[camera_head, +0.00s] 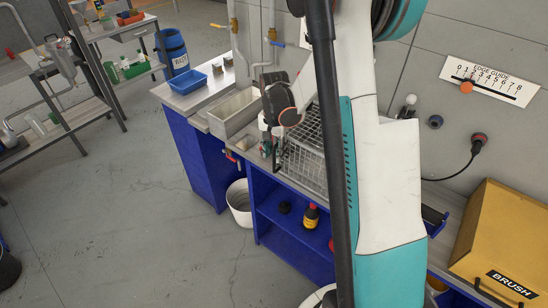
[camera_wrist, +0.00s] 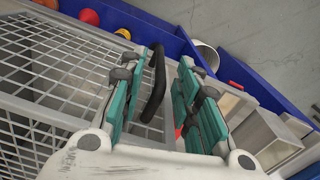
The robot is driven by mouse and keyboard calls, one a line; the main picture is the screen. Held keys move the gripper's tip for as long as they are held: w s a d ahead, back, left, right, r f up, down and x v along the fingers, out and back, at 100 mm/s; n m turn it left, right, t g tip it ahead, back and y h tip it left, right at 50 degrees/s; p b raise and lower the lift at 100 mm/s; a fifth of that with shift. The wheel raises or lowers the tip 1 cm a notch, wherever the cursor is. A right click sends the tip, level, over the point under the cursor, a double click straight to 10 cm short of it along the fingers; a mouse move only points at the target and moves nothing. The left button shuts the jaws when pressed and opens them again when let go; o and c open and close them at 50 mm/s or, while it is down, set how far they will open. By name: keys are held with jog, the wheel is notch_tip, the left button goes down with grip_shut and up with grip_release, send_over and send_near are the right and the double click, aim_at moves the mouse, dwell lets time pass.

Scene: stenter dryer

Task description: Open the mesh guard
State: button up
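A black bar handle (camera_wrist: 155,85) stands out at the guard's right edge. My gripper (camera_wrist: 164,62) has its teal fingers spread, with the handle between them, closer to the left finger. I see no grip on the handle, and contact with the left finger cannot be told. In the head view my gripper (camera_head: 268,147) is small and partly hidden beside the guard.
A metal trough (camera_head: 236,112) and a blue tray (camera_head: 188,82) stand beyond the guard. A yellow brush box (camera_head: 510,240) is at the right. Blue cabinets (camera_head: 195,160) and a white bucket (camera_head: 239,200) stand below. Open floor (camera_head: 130,210) lies at the left.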

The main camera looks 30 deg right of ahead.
jog(key=shift+f, duration=1.3)
jog(key=shift+c, duration=0.6)
grip_shut()
